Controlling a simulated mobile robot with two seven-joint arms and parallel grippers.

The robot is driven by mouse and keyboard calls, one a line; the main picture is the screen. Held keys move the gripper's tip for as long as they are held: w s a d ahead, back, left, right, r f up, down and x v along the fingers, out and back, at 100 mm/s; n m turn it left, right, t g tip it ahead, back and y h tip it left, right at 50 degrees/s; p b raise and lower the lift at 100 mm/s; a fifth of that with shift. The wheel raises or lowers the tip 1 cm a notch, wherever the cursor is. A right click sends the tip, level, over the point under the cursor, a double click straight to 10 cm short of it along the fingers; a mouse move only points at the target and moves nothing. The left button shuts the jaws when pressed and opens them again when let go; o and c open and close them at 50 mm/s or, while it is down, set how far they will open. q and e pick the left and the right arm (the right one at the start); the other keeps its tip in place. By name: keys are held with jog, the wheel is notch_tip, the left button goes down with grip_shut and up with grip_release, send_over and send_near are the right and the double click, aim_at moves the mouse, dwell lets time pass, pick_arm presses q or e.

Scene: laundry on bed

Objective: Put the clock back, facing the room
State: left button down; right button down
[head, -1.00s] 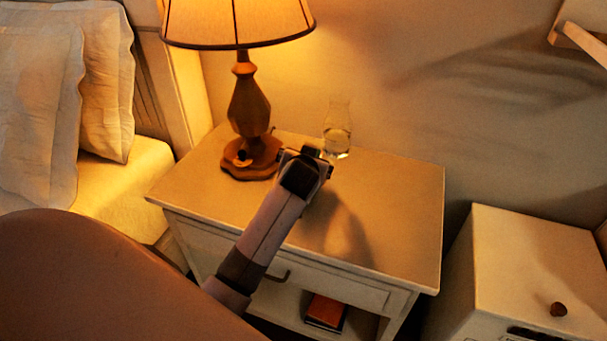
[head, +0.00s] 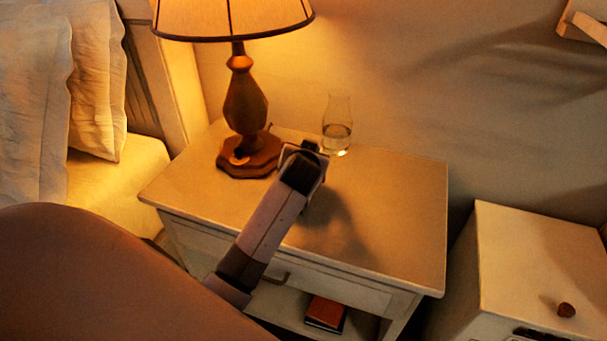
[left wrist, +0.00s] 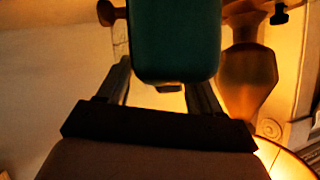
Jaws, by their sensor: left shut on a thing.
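My left gripper (head: 306,160) is over the nightstand top (head: 395,205), right of the lamp base and in front of the glass. In the left wrist view its two fingers (left wrist: 160,88) are shut on the teal clock (left wrist: 175,42), one on each side of it. The clock shows as a smooth teal body with rounded corners. In the head view my gripper hides most of it. I cannot see the dial, so I cannot tell which way it faces, or whether it touches the top. My right gripper is not in view.
A lit lamp (head: 245,105) stands at the back left of the nightstand. A glass with liquid (head: 337,130) stands at the back. The right part of the top is clear. A red book (head: 325,313) lies on the shelf below. A white cabinet (head: 545,260) stands at right.

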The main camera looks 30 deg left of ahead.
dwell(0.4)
